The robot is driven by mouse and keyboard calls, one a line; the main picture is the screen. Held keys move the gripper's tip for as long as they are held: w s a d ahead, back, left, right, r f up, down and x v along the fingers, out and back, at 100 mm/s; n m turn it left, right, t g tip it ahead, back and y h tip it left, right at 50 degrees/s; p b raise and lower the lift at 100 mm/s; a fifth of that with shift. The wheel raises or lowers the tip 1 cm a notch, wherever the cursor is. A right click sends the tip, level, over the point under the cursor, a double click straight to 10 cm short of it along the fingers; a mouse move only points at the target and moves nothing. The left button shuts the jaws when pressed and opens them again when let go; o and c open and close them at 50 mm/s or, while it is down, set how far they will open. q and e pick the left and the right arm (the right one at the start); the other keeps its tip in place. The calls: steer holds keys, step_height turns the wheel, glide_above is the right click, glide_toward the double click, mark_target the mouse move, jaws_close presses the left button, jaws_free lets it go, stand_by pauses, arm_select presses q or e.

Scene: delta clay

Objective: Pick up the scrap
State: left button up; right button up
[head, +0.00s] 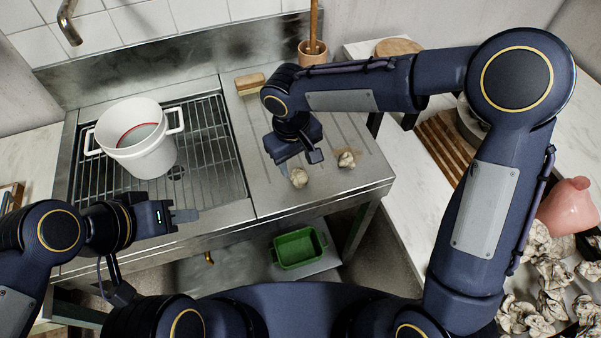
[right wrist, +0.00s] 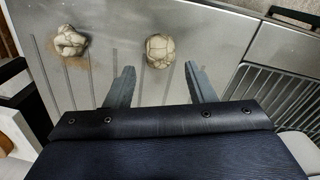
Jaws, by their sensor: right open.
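Two pale, crumpled clay scraps lie on the ridged steel drainboard. One scrap (head: 299,178) is near the board's front edge, and it shows in the right wrist view (right wrist: 160,49) just beyond the fingertips, roughly centred between them. The other scrap (head: 347,159) lies to its right with a brownish stain around it; in the right wrist view (right wrist: 70,40) it is at upper left. My right gripper (head: 298,162) is open and empty above the drainboard, with both fingers clear in its wrist view (right wrist: 158,72). My left gripper (head: 185,215) is at the sink's front edge, seen edge-on, apart from both scraps.
A white two-handled bucket (head: 143,160) stands on the sink grid (head: 215,150). A wooden brush (head: 250,83) lies at the drainboard's back. A green bin (head: 297,249) sits below. Several crumpled lumps (head: 550,275) and a pink vessel (head: 568,205) are on the right counter.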

mark_target(299, 173)
steer(key=f, duration=0.5)
steer(key=shift+d+f+p, duration=0.1)
steer(key=shift+d+p, duration=0.15)
steer(key=shift+p, duration=0.05)
steer(key=shift+c, duration=0.4)
steer(key=c, duration=0.7)
